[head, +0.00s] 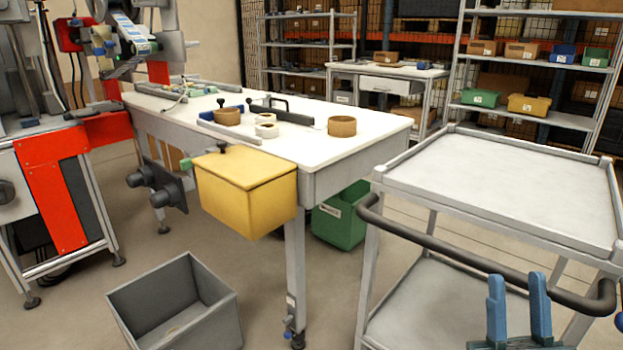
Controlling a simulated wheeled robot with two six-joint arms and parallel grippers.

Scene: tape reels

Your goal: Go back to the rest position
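My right gripper (517,285) shows at the bottom right, in front of the grey trolley (510,185). Its two blue fingers point up, apart, with nothing between them. My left gripper is not in view. On the white worktable (290,150) lie a brown tape reel (342,126) near the right side, another brown reel (227,117) further left, and two pale reels, one (265,118) behind the other (267,131). The reels are well away from my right gripper.
The trolley's top is empty, and its dark handle (480,258) runs close to my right gripper. A yellow box (246,190) hangs at the table's front. A grey open bin (175,305) and a green crate (341,218) stand on the floor. Shelves line the back.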

